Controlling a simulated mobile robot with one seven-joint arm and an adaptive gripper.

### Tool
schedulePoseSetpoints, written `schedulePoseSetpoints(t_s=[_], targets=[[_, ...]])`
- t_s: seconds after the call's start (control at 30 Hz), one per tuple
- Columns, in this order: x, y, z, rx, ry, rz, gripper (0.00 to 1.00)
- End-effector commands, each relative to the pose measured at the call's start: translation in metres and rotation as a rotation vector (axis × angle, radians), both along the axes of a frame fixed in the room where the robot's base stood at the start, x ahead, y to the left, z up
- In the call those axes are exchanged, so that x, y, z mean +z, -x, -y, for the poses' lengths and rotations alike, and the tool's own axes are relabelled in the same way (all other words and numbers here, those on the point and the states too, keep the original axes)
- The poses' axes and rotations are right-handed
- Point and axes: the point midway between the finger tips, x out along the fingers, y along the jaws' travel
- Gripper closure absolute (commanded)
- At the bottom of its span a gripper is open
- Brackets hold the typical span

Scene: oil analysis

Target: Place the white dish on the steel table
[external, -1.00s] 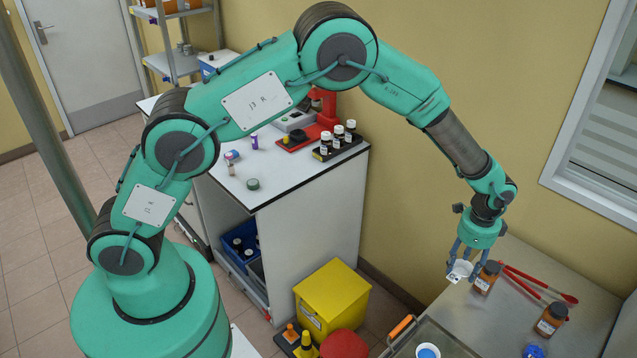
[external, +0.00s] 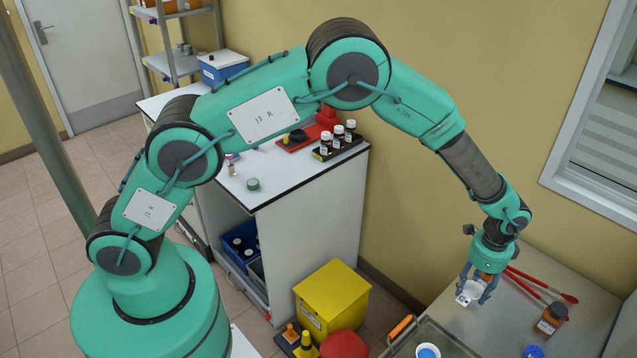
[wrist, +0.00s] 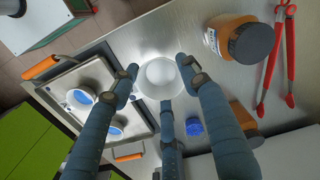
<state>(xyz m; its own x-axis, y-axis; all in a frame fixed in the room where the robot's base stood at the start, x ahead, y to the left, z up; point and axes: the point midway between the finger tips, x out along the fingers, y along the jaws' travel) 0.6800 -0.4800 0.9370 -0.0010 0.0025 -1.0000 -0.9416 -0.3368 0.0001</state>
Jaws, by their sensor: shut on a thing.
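The white dish (wrist: 160,78) is between the fingers of my gripper (wrist: 160,82) in the wrist view, with the steel table (wrist: 180,28) beneath it. In the external view the dish (external: 468,291) shows at the fingertips of my gripper (external: 472,288), over the left part of the steel table (external: 500,322). My gripper is shut on the dish and points down. Whether the dish's underside touches the table is hard to tell.
An amber jar with a dark lid (wrist: 240,40) stands close to the right of the dish, with red tongs (wrist: 277,60) beyond. A tray (wrist: 88,78) with blue-centred dishes lies to the left. A blue object (wrist: 194,127) is near my fingers. Another amber jar (external: 551,318) stands farther right.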

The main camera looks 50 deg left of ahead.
Motion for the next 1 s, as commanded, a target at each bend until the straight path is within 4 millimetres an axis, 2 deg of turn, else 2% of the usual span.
schedulePoseSetpoints(t_s=[0.03, 0.23, 0.7, 1.0], targets=[[-0.01, 0.001, 0.0, 0.0, -0.002, -0.002, 0.8], [-0.034, 0.0, 0.0, 0.0, -0.001, 0.0, 0.8], [-0.042, 0.0, 0.0, 0.0, 0.0, 0.0, 0.8], [-0.071, 0.0, 0.0, 0.0, -0.001, -0.001, 0.8]])
